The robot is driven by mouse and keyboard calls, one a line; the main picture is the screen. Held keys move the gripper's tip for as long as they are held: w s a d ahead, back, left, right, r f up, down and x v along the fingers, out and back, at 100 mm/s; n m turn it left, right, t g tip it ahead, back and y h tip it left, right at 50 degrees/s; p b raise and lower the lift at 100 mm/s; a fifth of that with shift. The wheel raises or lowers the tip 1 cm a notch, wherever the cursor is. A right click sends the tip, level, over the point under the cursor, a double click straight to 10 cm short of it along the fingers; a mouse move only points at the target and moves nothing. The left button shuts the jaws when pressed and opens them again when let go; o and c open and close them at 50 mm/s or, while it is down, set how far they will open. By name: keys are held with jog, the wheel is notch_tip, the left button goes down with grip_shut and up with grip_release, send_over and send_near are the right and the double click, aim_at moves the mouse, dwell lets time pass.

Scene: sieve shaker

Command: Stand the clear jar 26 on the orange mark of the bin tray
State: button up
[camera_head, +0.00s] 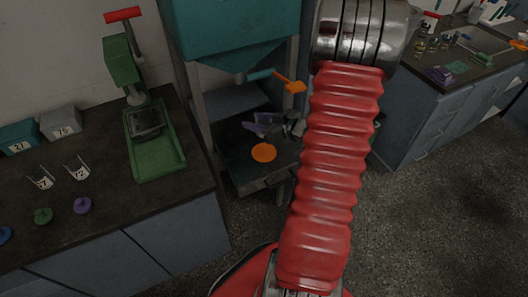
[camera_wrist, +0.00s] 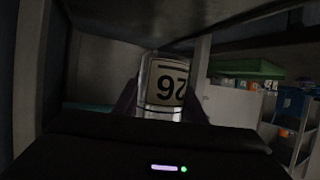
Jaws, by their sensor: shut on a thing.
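The clear jar 26 (camera_wrist: 163,88) is between my gripper's dark fingers (camera_wrist: 160,106) in the wrist view, and its pale label reads upside down there. My gripper (camera_head: 266,124) is shut on it. In the head view the gripper is low over the bin tray (camera_head: 245,180), just behind the round orange mark (camera_head: 263,152). The mark looks bare. The jar is hard to make out in the head view, so I cannot tell whether its base touches the tray.
The teal hopper (camera_head: 235,35) hangs over the tray, with an orange-ended handle (camera_head: 290,85) close above my gripper. A green press (camera_head: 155,150) stands on the left bench. Small labelled bins (camera_head: 60,121) are farther left. Another bench (camera_head: 440,100) is at right.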

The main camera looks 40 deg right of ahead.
send_over(257, 148)
jog(key=shift+w+f, duration=0.1)
jog(key=shift+f, duration=2.8)
jog(key=shift+f, duration=2.1)
jog(key=shift+f, duration=0.1)
jog(key=o, duration=1.1)
